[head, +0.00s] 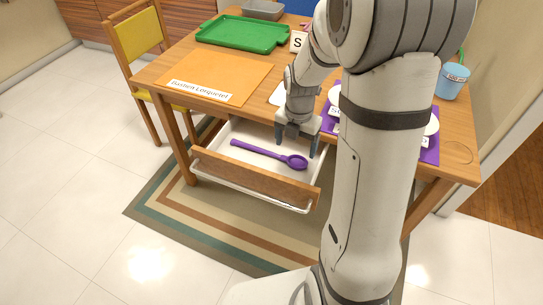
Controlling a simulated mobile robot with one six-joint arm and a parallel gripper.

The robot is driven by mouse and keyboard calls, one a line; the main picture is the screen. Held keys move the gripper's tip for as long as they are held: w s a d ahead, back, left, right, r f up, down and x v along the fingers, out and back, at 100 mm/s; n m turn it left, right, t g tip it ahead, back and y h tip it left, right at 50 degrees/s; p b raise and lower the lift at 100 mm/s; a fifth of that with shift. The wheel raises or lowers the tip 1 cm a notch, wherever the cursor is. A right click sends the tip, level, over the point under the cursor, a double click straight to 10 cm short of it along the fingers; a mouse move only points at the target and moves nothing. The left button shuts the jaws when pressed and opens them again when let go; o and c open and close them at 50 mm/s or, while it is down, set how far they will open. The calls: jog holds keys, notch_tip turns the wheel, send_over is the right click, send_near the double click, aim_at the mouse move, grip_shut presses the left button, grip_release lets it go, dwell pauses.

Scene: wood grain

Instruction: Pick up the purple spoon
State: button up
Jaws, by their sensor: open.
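The purple spoon (262,152) lies in the open drawer (240,133) under the wooden table. Its bowl end is at the right and its handle runs to the upper left. My gripper (296,150) points down over the right part of the drawer, close to the spoon's bowl. Its fingers are apart and hold nothing that I can see. Whether a finger touches the spoon cannot be told from this view.
The drawer's wooden front (255,180) and the table (160,72) edge bound the space. On the table are an orange mat (222,75), a green tray (243,33) and a blue cup (452,82). A yellow chair (139,35) stands at the left.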

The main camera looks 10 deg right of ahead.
aim_at(295, 167)
jog(key=shift+w+d+f+n, duration=0.15)
jog(key=shift+f+n, duration=0.25)
jog(key=shift+f, duration=0.5)
notch_tip(295, 167, down, 7)
jog(key=shift+d+b, duration=0.1)
jog(key=shift+b, duration=0.9)
jog(key=c, duration=1.3)
